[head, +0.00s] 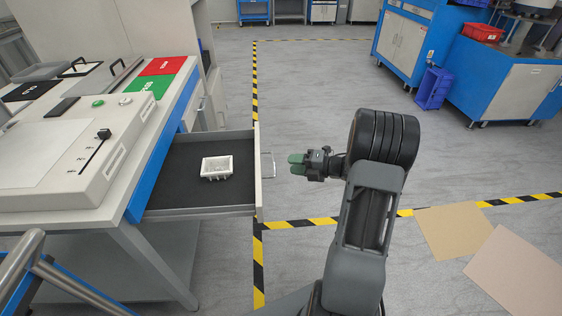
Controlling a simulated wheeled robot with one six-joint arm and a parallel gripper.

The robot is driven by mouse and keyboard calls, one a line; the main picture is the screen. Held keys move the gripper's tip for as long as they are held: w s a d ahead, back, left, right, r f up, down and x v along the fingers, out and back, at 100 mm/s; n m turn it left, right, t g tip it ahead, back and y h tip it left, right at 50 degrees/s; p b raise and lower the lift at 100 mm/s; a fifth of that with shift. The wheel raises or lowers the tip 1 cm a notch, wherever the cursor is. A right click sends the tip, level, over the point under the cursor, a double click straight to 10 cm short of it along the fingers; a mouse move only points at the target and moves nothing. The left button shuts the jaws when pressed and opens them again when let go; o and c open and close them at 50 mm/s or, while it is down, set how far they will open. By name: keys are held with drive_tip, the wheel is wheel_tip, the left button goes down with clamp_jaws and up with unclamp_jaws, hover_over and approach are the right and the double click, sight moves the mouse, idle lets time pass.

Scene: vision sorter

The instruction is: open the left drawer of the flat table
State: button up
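The flat table (131,236) stands at the left, with a light frame and a blue edge. Its nearer drawer (190,211), which I take for the left one, is pulled well out toward the right. The drawer has a dark inside, a pale front and a metal bar handle (270,165). A white tray-like part (217,167) lies inside it. My gripper (294,164) has green fingertips and is level with the handle, just to its right. A small gap shows between the fingers, with nothing held, and they look apart from the handle.
A control panel (60,160) and red (163,66) and green (150,82) panels are on the tabletop. A farther drawer front (194,112) looks shut. A metal rail (75,285) is at lower left.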

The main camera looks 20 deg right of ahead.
drive_tip(key=v, duration=0.5)
drive_tip(key=shift+s+d+p, duration=0.25)
drive_tip(key=shift+d+p, duration=0.05)
drive_tip(key=shift+p, duration=0.05)
